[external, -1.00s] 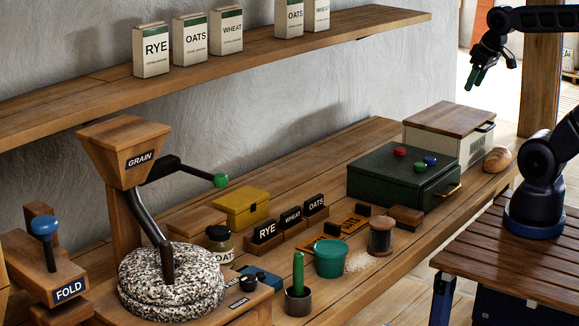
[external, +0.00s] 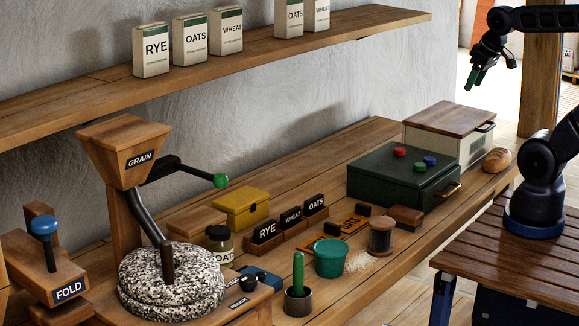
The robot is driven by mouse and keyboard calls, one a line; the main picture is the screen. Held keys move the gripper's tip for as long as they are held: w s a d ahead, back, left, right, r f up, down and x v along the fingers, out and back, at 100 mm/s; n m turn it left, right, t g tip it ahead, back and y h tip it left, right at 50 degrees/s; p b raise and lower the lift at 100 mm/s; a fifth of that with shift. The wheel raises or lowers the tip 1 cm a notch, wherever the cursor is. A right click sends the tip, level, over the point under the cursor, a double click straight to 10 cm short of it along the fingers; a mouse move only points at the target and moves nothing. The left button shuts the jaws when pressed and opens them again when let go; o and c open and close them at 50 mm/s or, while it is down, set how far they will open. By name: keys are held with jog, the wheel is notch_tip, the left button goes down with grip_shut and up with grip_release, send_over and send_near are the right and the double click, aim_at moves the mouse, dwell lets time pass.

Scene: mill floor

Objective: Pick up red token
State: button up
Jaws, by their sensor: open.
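The red token (external: 399,152) is a small round disc lying on top of the dark green box (external: 375,175) on the workbench. A blue token (external: 430,161) and a green token (external: 420,167) lie on the same lid, to its right and nearer the front. My gripper (external: 474,80) is open and empty, pointing down in the air at the upper right. It is above and to the right of the red token, well apart from it.
A cream box with a wooden lid (external: 449,118) and a bread loaf (external: 497,160) stand right of the green box. A teal cup (external: 330,258), a stone mill (external: 170,280) and a yellow box (external: 241,207) stand leftward. A shelf (external: 250,58) holds several bags above.

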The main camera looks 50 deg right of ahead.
dwell(0.3)
jog(key=w+a+f+n+g+h, duration=0.3)
jog(key=w+a+f+n+h, duration=0.3)
jog(key=w, duration=0.4)
jog(key=w+a+f+n+g+h, duration=0.3)
jog(key=w+f+n+h, duration=0.1)
jog(key=w+f+n, duration=0.5)
jog(key=n+t+h, duration=0.1)
jog(key=n+h, duration=0.2)
send_near(398, 150)
jog(key=shift+x, duration=4.35)
jog(key=shift+w, duration=0.1)
jog(key=c, duration=1)
